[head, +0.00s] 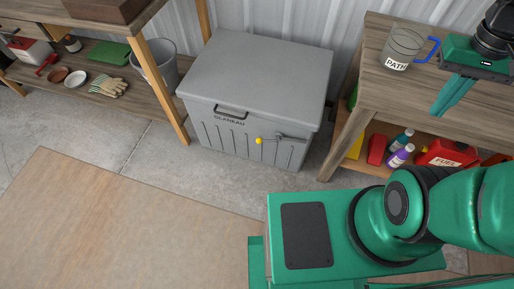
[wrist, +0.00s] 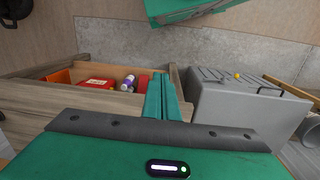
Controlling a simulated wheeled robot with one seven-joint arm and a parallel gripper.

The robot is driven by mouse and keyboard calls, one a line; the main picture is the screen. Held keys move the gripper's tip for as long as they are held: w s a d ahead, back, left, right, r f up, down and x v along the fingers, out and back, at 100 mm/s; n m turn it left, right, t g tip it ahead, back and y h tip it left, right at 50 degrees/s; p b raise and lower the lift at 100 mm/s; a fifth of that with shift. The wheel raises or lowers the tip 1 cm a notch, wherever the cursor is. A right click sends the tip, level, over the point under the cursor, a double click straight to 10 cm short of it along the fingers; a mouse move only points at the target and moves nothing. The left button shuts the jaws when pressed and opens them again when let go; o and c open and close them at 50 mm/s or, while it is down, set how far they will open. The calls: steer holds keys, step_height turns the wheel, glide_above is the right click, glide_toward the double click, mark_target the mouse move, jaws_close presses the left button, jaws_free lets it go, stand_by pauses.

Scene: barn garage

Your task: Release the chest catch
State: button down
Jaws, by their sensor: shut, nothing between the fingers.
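The grey chest (head: 255,75) stands on the floor against the wall between two benches, its lid shut. Its catch (head: 281,137) is on the right of the front face, a dark lever lying about level with a yellow knob (head: 258,141) at its left end. The wrist view shows the chest (wrist: 235,115) at the right, its catch knob (wrist: 238,76) small and yellow. My gripper (head: 440,110) is green, shut and empty, over the right bench and well apart from the chest. Its closed fingers (wrist: 160,78) point into the wrist view.
The right bench (head: 382,87) holds a glass mug (head: 401,48) marked PATH, near my gripper. Its lower shelf has bottles (head: 400,155) and a red fuel can (head: 447,153). A bin (head: 160,65) stands left of the chest. The floor before the chest is clear.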

steer(key=w+a+f+n+h, duration=0.3)
steer(key=w+a+f+n, duration=0.35)
steer(key=w, duration=0.45)
steer(key=w+a+f+n+h, duration=0.2)
steer(key=w+a+f+n, duration=0.35)
steer(key=w+f, duration=0.35)
steer(key=w+a+f+n+t+h, duration=0.1)
steer(key=w+a+f+n+t, duration=0.15)
steer(key=w+a+f, duration=0.35)
steer(key=s+a+f+n+t+h, duration=0.15)
steer(key=a+f+n+t, duration=0.25)
steer(key=a+f+n, duration=0.95)
steer(key=s+a+f+n+t+y, duration=0.1)
steer(key=s+a+f+n+t, duration=0.2)
steer(key=f, duration=0.5)
steer(key=s+a+f+n+t+y, duration=0.1)
steer(key=s+a+f+n+y, duration=0.1)
steer(key=s+a+f, duration=0.35)
steer(key=s+a+f+n+t+y, duration=0.1)
steer(key=s+a+f+n+t, duration=0.15)
steer(key=f, duration=0.65)
steer(key=w+d+f+g, duration=0.1)
steer(key=w+d+f, duration=0.3)
steer(key=w, duration=0.5)
steer(key=shift+w+a+r+n, duration=0.15)
steer(key=shift+r+n, duration=0.05)
steer(key=shift+r, duration=0.5)
steer(key=shift+w+a+r+n, duration=0.1)
steer(key=shift+w+r+n, duration=0.05)
steer(key=shift+r, duration=0.5)
